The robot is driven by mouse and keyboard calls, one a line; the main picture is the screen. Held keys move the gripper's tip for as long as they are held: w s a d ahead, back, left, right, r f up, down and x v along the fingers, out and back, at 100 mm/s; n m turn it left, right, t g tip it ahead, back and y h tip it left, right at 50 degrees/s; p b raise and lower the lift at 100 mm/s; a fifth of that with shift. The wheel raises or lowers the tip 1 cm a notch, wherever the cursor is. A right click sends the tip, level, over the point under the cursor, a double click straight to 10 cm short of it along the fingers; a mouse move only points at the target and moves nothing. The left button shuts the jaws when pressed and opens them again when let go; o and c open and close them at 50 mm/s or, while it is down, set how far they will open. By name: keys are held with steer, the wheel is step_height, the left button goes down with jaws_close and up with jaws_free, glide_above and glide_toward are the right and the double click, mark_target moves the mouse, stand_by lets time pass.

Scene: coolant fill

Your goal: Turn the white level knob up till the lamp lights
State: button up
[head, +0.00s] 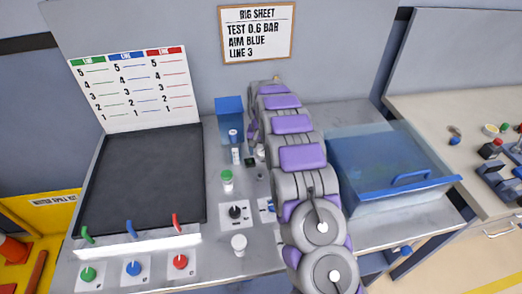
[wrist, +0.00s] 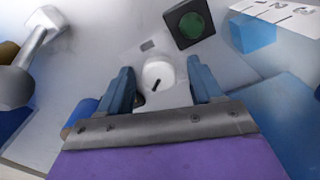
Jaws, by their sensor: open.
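The white level knob (wrist: 158,75) with a dark pointer mark shows in the wrist view between the two blue fingers of my gripper (wrist: 161,84). The gripper is open, with a gap on each side of the knob; how deep the fingertips reach around it I cannot tell. The lamp (wrist: 190,25), a dark square with a round green lens, sits just beyond the knob; its lens looks dull green with no clear glow. In the head view the lamp (head: 250,162) shows beside my arm, which hides most of the knob and gripper.
A blue box (head: 229,107) stands behind. A black dial (head: 235,212) and white cup (head: 239,243) are nearer. A blue lidded tray (head: 385,165) is right of my arm. A dark board (head: 140,180) with colored levers and knobs is left. A sign (head: 257,33) reads "AIM BLUE LINE 3".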

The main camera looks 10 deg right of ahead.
steer(key=c, duration=1.1)
steer(key=shift+o, duration=0.2)
steer(key=shift+r, duration=0.1)
steer(key=m+p, duration=0.2)
steer(key=p, duration=0.1)
steer(key=shift+r, duration=0.1)
steer(key=shift+w+m+p, duration=0.1)
steer(key=shift+m+p, duration=1.1)
steer(key=shift+m, duration=0.5)
steer(key=o, duration=1.1)
steer(key=shift+c, duration=0.2)
